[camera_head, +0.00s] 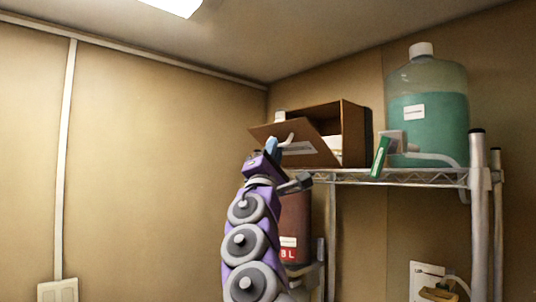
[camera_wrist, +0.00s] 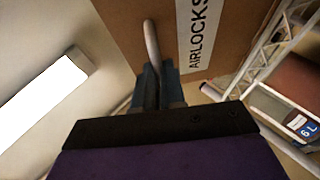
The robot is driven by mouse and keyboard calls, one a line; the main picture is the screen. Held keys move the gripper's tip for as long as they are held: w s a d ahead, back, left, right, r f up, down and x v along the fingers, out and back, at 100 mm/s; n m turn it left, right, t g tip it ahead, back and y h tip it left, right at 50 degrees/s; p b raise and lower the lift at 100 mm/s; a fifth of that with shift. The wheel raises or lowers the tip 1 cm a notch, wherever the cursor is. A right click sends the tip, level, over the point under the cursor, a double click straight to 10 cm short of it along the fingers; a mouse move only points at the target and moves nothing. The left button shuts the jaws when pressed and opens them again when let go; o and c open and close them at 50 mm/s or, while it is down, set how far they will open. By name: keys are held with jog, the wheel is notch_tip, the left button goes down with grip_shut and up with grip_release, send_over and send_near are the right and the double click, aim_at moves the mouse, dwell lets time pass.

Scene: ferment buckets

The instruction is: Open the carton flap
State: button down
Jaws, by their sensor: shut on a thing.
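A brown carton (camera_head: 354,130) stands on the upper wire shelf in the head view. Its front flap (camera_head: 318,149) is tilted outward from the top, partly open, and the dark inside shows above it. The wrist view shows the flap (camera_wrist: 125,22) close up, with a white label reading AIRLOCKS. A pale grey handle (camera_wrist: 152,45) stands out from the flap. My gripper (camera_head: 273,146) is at the left part of the flap, and its blue-grey fingers (camera_wrist: 158,85) are shut on the handle. Some white contents (camera_head: 333,143) show inside the carton, mostly hidden.
A large jug of green liquid (camera_head: 428,115) stands right of the carton, with a green tag (camera_head: 380,157) at the shelf's front edge. The wire shelf (camera_head: 420,177) has metal posts. A dark red container (camera_head: 294,222) sits below, behind my arm. The left side is open.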

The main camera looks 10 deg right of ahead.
jog(key=shift+n+t, duration=0.3)
jog(key=shift+t, duration=0.1)
jog(key=shift+s+d+f+b, duration=0.1)
jog(key=shift+d+f+b, duration=0.05)
jog(key=shift+f+b, duration=2.1)
jog(key=shift+d, duration=0.1)
jog(key=c, duration=1.3)
grip_release()
jog(key=shift+w+d, duration=0.2)
jog(key=shift+d, duration=0.2)
jog(key=shift+o, duration=0.5)
jog(key=shift+a, duration=0.1)
